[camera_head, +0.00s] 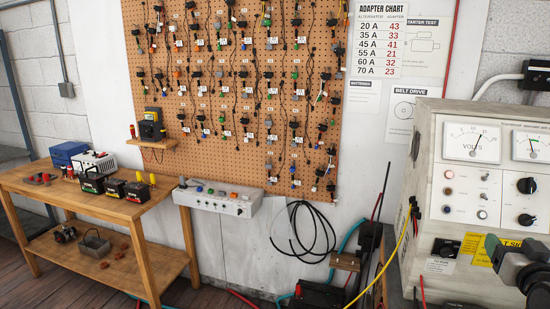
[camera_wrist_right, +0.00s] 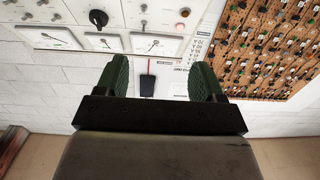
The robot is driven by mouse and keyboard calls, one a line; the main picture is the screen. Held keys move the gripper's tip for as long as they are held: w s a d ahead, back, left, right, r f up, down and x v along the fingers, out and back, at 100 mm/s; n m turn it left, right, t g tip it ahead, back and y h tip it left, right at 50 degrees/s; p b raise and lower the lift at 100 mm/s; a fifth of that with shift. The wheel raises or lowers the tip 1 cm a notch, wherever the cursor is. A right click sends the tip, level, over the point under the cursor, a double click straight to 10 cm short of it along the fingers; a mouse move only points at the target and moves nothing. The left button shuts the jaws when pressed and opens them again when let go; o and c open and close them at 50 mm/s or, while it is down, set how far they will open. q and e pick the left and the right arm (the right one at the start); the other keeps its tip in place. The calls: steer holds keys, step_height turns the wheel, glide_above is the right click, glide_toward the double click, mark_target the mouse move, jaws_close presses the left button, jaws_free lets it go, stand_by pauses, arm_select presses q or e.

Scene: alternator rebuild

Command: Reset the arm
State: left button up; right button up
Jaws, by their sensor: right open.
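My right gripper (camera_head: 497,252) is at the lower right of the head view, in front of the tester cabinet. Its arm runs off the right edge. In the right wrist view, its two green fingers (camera_wrist_right: 160,70) stand wide apart with nothing held between them. A small black item (camera_wrist_right: 147,83) shows in the gap, farther back against the wall. My left gripper is in neither view.
The tester cabinet (camera_head: 424,152) with dials and knobs fills the right side. A pegboard (camera_head: 170,88) of hanging adapters covers the wall. A wooden bench (camera_head: 120,208) holding batteries stands at left. Black cables (camera_head: 303,240) hang below the pegboard.

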steer(key=s+a+f+n+g+y, duration=0.25)
steer(key=s+a+f, duration=0.25)
steer(key=a+f, duration=0.4)
steer(key=s+a+f+n+g+y, duration=0.1)
steer(key=s+a+f+g, duration=0.4)
steer(key=f, duration=0.6)
steer(key=s+a+f+n+g+y, duration=0.1)
steer(key=s+a+f+g, duration=0.25)
steer(key=s+a, duration=0.4)
steer(key=s+a+f+n+g+y, duration=0.15)
steer(key=s+a+f, duration=0.3)
steer(key=s, duration=0.65)
step_height(320, 180, down, 26)
steer(key=f+g+h+b, duration=0.1)
steer(key=g, duration=0.1)
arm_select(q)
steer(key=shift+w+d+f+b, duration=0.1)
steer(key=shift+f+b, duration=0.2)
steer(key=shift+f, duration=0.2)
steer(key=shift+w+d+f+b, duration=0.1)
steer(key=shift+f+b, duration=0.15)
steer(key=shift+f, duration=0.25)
arm_select(e)
steer(key=s+d+f+g, duration=0.1)
steer(key=s+d+f, duration=0.1)
steer(key=s+f, duration=1.5)
steer(key=shift+d+m, duration=0.3)
steer(key=shift+d, duration=0.05)
